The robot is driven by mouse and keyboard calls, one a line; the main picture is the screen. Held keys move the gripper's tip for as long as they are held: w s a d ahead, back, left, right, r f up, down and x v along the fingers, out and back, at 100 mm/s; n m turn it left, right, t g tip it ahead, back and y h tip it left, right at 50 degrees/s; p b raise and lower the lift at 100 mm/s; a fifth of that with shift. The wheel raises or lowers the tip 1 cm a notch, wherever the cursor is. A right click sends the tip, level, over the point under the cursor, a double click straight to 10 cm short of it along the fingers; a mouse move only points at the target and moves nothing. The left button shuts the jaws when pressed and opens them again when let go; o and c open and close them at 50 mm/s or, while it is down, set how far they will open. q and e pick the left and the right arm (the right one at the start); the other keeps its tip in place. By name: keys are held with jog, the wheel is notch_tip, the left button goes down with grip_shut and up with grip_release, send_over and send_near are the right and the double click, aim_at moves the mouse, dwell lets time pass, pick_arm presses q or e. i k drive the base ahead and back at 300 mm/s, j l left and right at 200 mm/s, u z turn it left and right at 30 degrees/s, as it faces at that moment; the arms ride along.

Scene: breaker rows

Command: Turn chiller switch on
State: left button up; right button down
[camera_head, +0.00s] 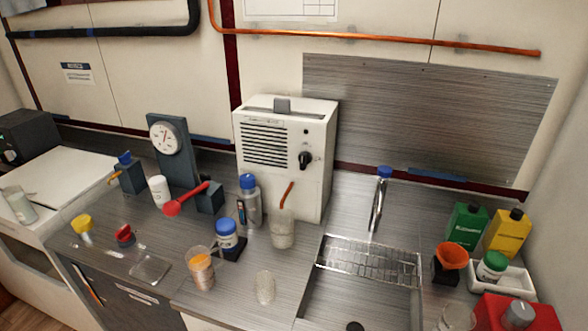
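The chiller (316,195) is a white box with dark vent slots, standing against the back wall in the middle of the counter. Its black rotary switch (305,160) sits on the right part of the front face, below a small dark dot. The switch is too small to read its setting for sure. Neither of my grippers shows in the head view.
A grey bottle with a blue cap (248,201) and a beaker with a red stick (282,231) stand close in front of the chiller. A sink with a wire rack (370,262) lies to the right. A dial gauge stand (178,150) is at left.

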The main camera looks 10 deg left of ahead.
aim_at(304, 157)
jog(key=k+z, duration=0.25)
jog(key=z, duration=0.15)
jog(key=k+l+z, duration=0.1)
jog(key=z, duration=0.35)
jog(key=k+l, duration=0.05)
jog(key=k, duration=0.05)
